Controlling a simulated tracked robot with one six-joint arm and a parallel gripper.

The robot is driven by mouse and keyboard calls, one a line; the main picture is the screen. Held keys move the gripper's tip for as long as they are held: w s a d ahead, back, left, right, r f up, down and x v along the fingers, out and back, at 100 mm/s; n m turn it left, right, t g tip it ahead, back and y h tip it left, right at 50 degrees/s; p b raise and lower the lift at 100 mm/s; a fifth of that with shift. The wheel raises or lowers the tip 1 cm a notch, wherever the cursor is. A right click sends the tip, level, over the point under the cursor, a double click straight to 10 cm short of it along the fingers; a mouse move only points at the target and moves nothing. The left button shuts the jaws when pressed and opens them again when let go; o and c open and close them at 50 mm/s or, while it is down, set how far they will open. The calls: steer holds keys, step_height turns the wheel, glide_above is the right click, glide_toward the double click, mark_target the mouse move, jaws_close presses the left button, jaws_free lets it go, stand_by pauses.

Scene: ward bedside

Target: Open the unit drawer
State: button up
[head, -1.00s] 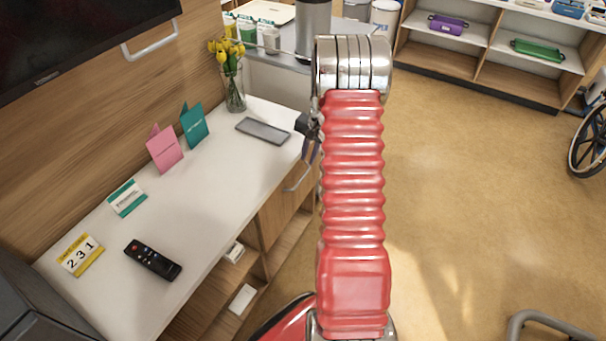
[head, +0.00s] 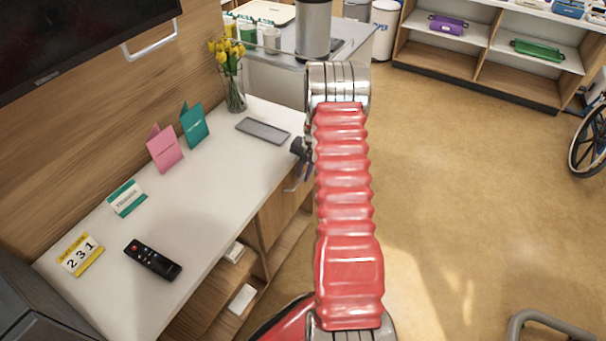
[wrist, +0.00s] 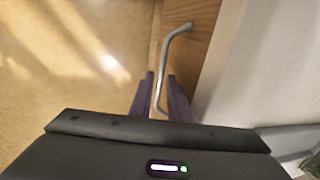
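The unit's wooden drawer front (head: 280,214) is below the white top, at the unit's far end; it looks flush with the unit. Its grey bar handle (head: 291,188) is partly hidden by my arm and gripper in the head view. In the wrist view the handle (wrist: 174,48) runs down from the wooden front (wrist: 196,52) to between my fingers. My gripper (wrist: 161,98) is open, with one dark finger on each side of the handle's near end. I cannot tell whether either finger touches it.
On the unit's white top (head: 215,175) are a remote (head: 153,260), cards, a grey tray (head: 263,131) and a vase of yellow flowers (head: 234,90). Open shelves (head: 222,300) lie below. The floor (head: 470,200) to the right is clear up to the wheelchair (head: 588,140).

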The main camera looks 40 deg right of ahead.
steer(key=shift+c, duration=0.3)
jaws_close()
stand_by(1.0)
